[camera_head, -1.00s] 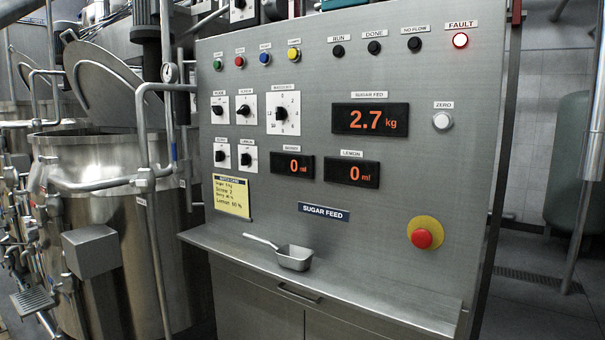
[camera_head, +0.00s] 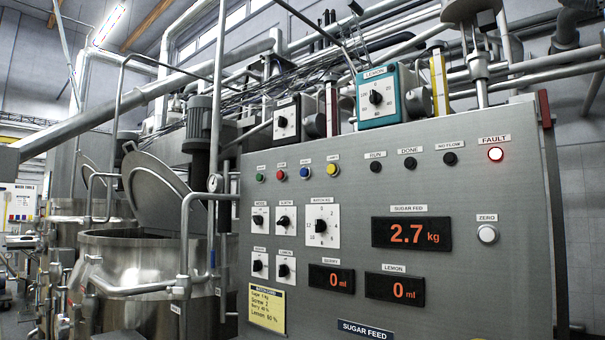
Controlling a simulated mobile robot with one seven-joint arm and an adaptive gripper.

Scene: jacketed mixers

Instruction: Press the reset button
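The control panel (camera_head: 470,275) has a row of coloured push buttons near its upper left: green (camera_head: 259,177), red (camera_head: 281,175), blue (camera_head: 304,172) and yellow (camera_head: 333,169). The small labels above them are too small to read surely, so I cannot tell which is the reset button. The RUN, DONE and NO FLOW lamps are dark. The sugar fed display (camera_head: 411,233) reads 2.7 kg. My gripper is not in view.
A white ZERO button (camera_head: 487,234) sits right of the displays. Several selector dials, including the batch dial (camera_head: 320,226), are below the buttons. A steel mixer (camera_head: 130,250) with a raised lid and pipework stands left of the panel. Pipes and a teal LEMON dial box (camera_head: 388,95) are above.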

